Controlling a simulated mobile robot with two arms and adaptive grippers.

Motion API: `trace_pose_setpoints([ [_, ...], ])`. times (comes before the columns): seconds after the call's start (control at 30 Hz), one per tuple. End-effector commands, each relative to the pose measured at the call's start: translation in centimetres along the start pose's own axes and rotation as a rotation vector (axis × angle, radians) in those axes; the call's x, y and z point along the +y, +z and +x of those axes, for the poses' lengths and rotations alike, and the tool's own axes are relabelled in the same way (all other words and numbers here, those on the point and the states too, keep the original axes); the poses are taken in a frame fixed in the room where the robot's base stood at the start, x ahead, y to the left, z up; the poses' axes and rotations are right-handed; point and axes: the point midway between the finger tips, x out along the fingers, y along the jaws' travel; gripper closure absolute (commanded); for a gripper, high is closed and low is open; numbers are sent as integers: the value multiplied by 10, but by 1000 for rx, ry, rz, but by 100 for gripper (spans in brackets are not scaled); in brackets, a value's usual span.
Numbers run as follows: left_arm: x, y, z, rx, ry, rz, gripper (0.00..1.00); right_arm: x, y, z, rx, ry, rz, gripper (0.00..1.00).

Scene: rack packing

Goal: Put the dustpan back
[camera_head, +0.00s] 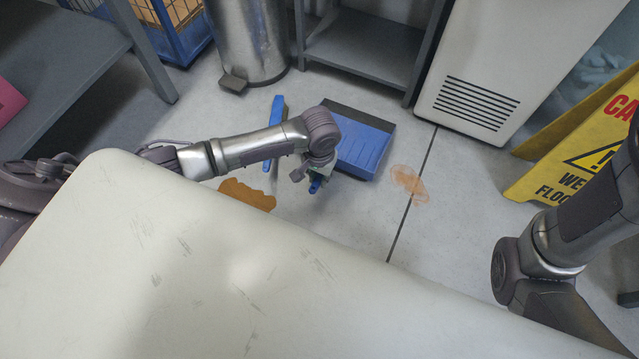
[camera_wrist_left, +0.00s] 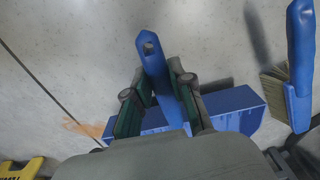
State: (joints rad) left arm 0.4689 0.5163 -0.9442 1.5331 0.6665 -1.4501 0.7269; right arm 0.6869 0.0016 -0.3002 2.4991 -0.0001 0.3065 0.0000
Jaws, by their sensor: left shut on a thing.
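The blue dustpan (camera_head: 364,146) is in the head view at the middle, just above the grey floor or on it; I cannot tell which. Its dark back edge faces away from me. My left gripper (camera_head: 318,172) is at its handle. In the left wrist view, my left gripper (camera_wrist_left: 160,108) is shut on the blue handle (camera_wrist_left: 152,58), whose holed end sticks out past the fingers. The wide pan (camera_wrist_left: 236,108) shows behind the fingers. My right arm shows at the right of the head view, but its gripper is out of view.
A blue hand brush (camera_head: 276,125) with bristles is beside the dustpan. Brown (camera_head: 247,194) and orange (camera_head: 410,183) spills lie on the floor. A grey rack (camera_head: 365,45), metal bin (camera_head: 247,40), white cabinet (camera_head: 500,60) and yellow wet-floor sign (camera_head: 545,180) stand around. A white surface fills the front.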

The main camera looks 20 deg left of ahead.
Motion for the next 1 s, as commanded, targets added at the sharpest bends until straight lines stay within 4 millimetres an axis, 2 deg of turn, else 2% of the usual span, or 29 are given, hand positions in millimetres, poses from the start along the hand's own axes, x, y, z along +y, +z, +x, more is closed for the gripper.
trace_pose_setpoints([
  [0.1,0,0,22,1,-1,0,100,-4,-9,-14,12,-3,-1,35],
  [0.2,0,0,33,1,0,0,100,-6,-12,-24,9,-2,-1,35],
  [0.57,0,0,33,1,0,-1,100,-5,-10,-20,9,-3,-1,35],
  [0.6,0,1,34,-1,-1,0,76,-5,-10,-20,9,-3,-1,35],
  [0.73,0,1,34,-1,-1,0,54,-5,-10,-21,9,-3,-1,35],
  [1.0,0,0,34,-1,-1,0,53,-5,-10,-21,9,-3,-1,35],
])
